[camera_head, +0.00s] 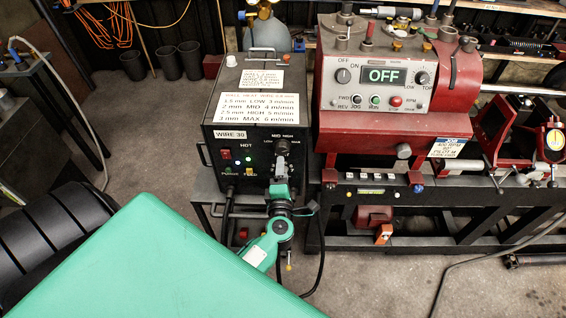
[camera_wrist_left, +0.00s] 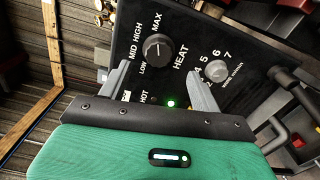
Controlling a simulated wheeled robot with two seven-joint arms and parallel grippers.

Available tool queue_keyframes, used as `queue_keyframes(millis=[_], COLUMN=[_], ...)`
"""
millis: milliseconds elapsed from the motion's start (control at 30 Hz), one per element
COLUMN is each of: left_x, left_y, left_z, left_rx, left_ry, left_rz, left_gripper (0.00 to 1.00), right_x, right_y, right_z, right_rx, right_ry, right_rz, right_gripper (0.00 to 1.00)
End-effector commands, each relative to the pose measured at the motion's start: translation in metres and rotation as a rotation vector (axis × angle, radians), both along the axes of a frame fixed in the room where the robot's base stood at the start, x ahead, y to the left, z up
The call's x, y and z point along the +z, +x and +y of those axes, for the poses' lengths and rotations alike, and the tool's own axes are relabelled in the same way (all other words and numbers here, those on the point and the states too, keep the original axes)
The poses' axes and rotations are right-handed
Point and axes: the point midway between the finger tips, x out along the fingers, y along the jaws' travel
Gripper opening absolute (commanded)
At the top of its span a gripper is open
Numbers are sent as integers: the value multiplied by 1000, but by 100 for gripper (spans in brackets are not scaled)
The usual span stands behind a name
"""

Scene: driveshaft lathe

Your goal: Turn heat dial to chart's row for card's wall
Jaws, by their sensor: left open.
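The heat dial (camera_wrist_left: 157,47) is a dark round knob on the black welder's panel, ringed by LOW, MID, HIGH and MAX. I cannot tell surely where its pointer stands. My left gripper (camera_wrist_left: 158,72) is open, its fingers pointing at the panel just below the dial, apart from it. The white chart (camera_head: 262,106) on the welder lists 1.5 mm LOW, 2 mm MID, 2.5 mm HIGH, 3 mm MAX. The card (camera_head: 263,79) lies above it; its small print is hard to read.
A second, numbered knob (camera_wrist_left: 216,70) sits right of the heat dial, near the right finger. A red switch (camera_head: 225,154) and small lit lamps are on the panel's left. The red lathe (camera_head: 385,85) with an OFF display stands right of the welder.

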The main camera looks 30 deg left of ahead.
Motion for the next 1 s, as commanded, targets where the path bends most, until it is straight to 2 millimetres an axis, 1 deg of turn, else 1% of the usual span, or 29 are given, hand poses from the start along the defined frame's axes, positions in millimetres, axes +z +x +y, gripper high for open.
queue_keyframes(millis=[33,100,200,333,500,1000], left_x=[-4,-4,-3,-2,0,0], left_y=[-11,-23,-37,-48,-54,-54], left_z=[-6,-13,-22,-29,-33,-33], left_rx=[2,2,2,1,1,0], left_ry=[-2,-1,0,0,1,2], left_rz=[1,2,2,2,0,1], left_gripper=[64,64,64,64,64,64], right_x=[-7,-11,-15,-18,-19,-19], right_y=[0,0,0,0,0,0], right_z=[0,0,0,0,0,-1], right_rx=[0,0,0,0,0,0], right_ry=[0,0,0,0,0,-1], right_rz=[0,0,0,0,0,0], right_gripper=[36,36,36,36,36,36])
